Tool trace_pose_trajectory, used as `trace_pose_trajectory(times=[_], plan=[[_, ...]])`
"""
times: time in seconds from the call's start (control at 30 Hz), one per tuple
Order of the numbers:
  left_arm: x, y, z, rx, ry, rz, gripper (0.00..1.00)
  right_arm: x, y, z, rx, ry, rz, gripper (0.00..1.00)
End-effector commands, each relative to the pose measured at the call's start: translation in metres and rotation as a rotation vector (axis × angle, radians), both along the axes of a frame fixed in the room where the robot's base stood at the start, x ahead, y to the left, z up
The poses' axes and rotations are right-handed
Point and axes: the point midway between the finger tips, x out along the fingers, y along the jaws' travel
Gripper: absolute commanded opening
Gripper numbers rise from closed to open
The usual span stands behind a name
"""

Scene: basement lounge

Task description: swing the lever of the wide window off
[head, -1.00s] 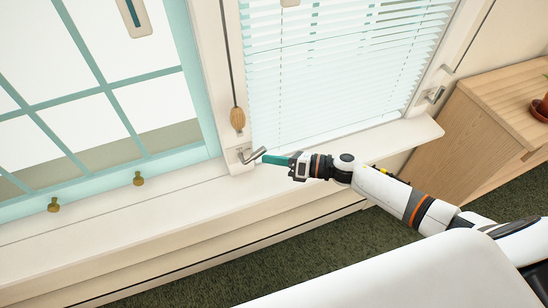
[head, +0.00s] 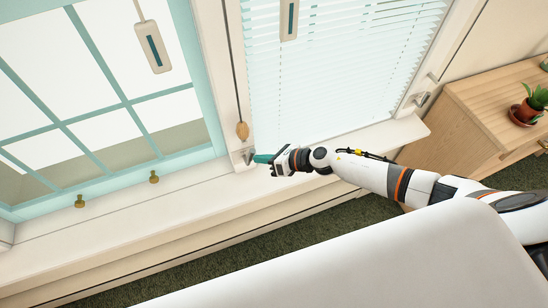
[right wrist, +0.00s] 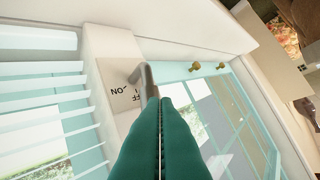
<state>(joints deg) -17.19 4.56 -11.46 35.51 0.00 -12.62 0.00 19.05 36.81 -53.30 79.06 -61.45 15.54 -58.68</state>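A grey metal lever (head: 248,157) sits on a pale plate at the foot of the post between the two windows. In the right wrist view the bent lever (right wrist: 148,80) stands on its plate (right wrist: 119,91), which bears ON and partly hidden OFF lettering. My right gripper (head: 256,158) is at the lever from the right. Its teal fingers (right wrist: 164,103) are pressed together, with their tips at the lever's free end; whether they touch it I cannot tell. The left window (head: 100,100) has teal bars; the right window (head: 340,70) has blinds. My left gripper is out of view.
A cord with a wooden knob (head: 242,131) hangs just above the lever. Another lever (head: 422,98) is on the right window's far side. Two brass knobs (head: 154,177) stand on the left window's lower frame. A wooden cabinet (head: 490,110) with a potted plant (head: 533,103) is at right.

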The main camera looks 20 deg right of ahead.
Motion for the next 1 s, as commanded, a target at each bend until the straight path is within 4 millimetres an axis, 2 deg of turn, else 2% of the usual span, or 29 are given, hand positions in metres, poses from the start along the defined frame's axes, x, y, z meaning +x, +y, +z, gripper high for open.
trace_pose_trajectory(times=[0.1,0.33,0.7,1.0], plan=[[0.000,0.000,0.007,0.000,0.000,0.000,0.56,0.000,0.008,0.006,0.004,-0.002,0.001,0.00],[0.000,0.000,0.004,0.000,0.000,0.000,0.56,0.000,0.006,0.004,0.002,-0.001,0.001,0.00],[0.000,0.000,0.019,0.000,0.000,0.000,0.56,0.000,0.006,0.019,0.002,-0.001,0.001,0.00],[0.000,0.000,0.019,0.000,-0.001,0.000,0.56,0.000,0.006,0.019,0.002,-0.001,0.001,0.00]])
